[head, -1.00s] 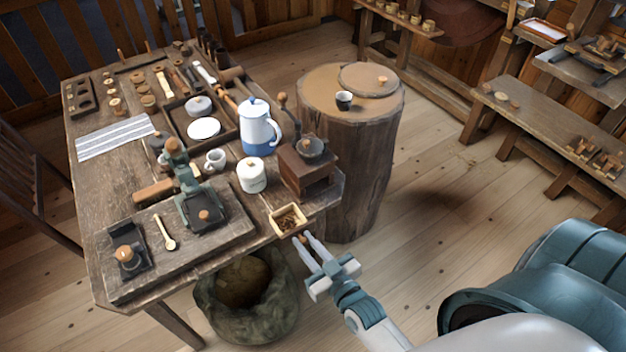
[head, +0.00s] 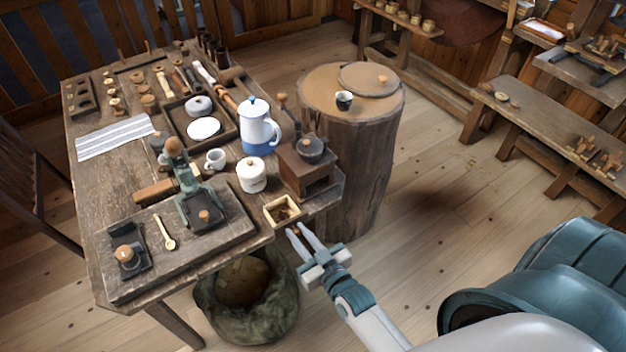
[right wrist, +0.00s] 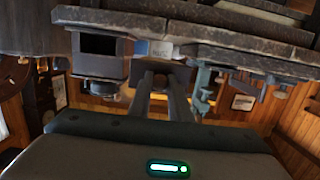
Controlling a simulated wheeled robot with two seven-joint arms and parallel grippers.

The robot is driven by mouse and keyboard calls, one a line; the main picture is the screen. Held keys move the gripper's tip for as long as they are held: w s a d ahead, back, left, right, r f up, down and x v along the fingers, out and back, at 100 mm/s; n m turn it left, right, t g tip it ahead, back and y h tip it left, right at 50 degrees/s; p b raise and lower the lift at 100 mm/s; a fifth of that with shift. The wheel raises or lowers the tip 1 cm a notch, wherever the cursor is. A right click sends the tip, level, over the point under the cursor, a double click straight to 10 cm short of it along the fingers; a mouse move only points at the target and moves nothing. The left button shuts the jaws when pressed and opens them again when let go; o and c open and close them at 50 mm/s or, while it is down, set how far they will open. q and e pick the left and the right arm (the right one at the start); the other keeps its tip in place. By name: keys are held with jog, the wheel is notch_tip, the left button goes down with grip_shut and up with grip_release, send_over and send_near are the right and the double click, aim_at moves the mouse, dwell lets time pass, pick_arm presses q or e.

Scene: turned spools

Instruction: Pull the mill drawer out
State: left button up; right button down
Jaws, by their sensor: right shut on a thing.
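The mill (head: 305,172) is a dark wooden box with a grey bowl on top, at the table's right front corner. Its small pale-rimmed drawer (head: 270,217) is outside the box, near the table's front edge, with some brown stuff inside. My right gripper (head: 297,231) is shut on the drawer's knob, at the drawer's front. The right wrist view is upside down; the drawer (right wrist: 165,68) is at the fingertips, and the mill (right wrist: 112,69) beside it has a dark, empty-looking opening. Whether the drawer touches the table is unclear. My left gripper is not in view.
A white lidded pot (head: 252,176) and a blue-and-white coffee pot (head: 258,135) stand left of the mill. A tree-stump stand (head: 355,160) is behind it. A sack (head: 250,310) is on the floor below the table front. Floor to the right is clear.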

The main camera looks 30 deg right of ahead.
jog(key=shift+w+a+f+b, duration=0.1)
jog(key=shift+w+b, duration=0.05)
jog(key=shift+w, duration=1.1)
jog(key=shift+w+a+f+b, duration=0.1)
jog(key=shift+w+f+b, duration=0.05)
jog(key=shift+w, duration=1.05)
jog(key=shift+w+a+f+b, duration=0.1)
jog(key=shift+w+b, duration=0.05)
jog(key=shift+w, duration=1.1)
jog(key=shift+f, duration=0.15)
jog(key=shift+f+b, duration=1.15)
jog(key=shift+f, duration=0.55)
jog(key=c, duration=1.6)
grip_release()
jog(key=shift+o, duration=0.2)
jog(key=shift+s, duration=0.15)
jog(key=b, duration=0.3)
send_near(285, 217)
jog(key=s, duration=0.8)
jog(key=shift+s+f, duration=0.25)
jog(key=shift+f, duration=0.05)
